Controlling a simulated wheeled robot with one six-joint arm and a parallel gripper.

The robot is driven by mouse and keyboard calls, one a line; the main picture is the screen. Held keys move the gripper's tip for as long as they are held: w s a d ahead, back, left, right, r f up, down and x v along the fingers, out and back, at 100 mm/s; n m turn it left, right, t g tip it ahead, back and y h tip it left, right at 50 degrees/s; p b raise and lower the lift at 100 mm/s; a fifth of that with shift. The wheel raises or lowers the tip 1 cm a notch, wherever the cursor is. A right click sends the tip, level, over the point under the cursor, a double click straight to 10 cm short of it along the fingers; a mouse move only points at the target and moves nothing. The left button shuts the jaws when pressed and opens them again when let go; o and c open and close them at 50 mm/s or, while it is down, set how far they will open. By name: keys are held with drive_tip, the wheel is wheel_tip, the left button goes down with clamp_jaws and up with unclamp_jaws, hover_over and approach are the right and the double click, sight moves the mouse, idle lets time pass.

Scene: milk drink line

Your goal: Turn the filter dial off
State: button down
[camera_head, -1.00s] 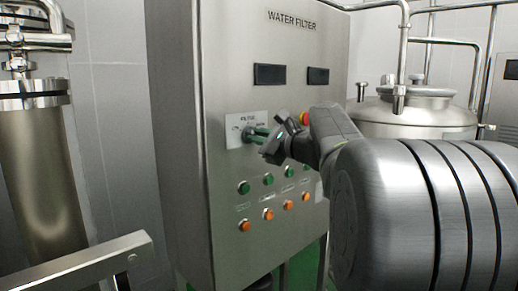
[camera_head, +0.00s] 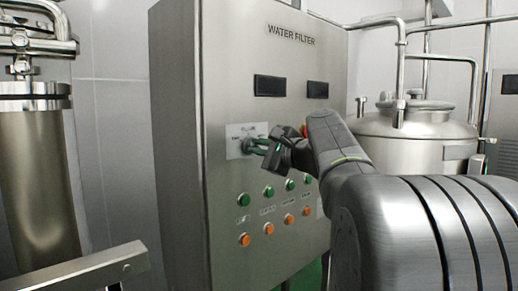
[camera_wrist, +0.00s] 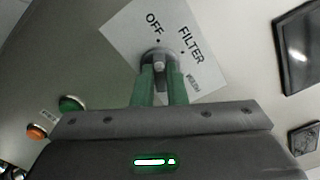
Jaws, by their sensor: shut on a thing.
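The filter dial (camera_wrist: 159,58) is a round dark knob with a grey grip bar, on a white label plate (camera_wrist: 118,32) marked OFF and FILTER. In the wrist view its bar stands upright, roughly in line with the dot under OFF. My gripper (camera_wrist: 158,80) has its two green fingers at the dial, shut on its bar; the fingers hide part of the knob. In the head view my gripper (camera_head: 256,146) reaches the label plate (camera_head: 240,136) from the right, and the dial is mostly hidden there.
The dial is on the steel WATER FILTER cabinet (camera_head: 225,60). Green buttons (camera_head: 243,199) and orange buttons (camera_head: 245,240) sit below it, two dark displays (camera_head: 269,86) above. A red-orange button (camera_head: 304,131) is partly behind my arm. A steel tank (camera_head: 415,130) stands at right.

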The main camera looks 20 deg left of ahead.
drive_tip(key=c, duration=1.5)
unclamp_jaws()
drive_tip(key=shift+o, duration=0.2)
drive_tip(key=b+v, duration=0.2)
drive_tip(key=v, duration=1.2)
drive_tip(key=shift+b, duration=0.3)
drive_tip(key=shift+a+f, duration=0.1)
drive_tip(key=shift+a, duration=0.15)
drive_tip(key=p+x, duration=0.2)
drive_tip(key=x, duration=1.1)
drive_tip(key=shift+w+a+p, duration=0.2)
drive_tip(key=shift+a+p, duration=0.05)
drive_tip(key=shift+p, duration=0.1)
drive_tip(key=shift+d, duration=0.1)
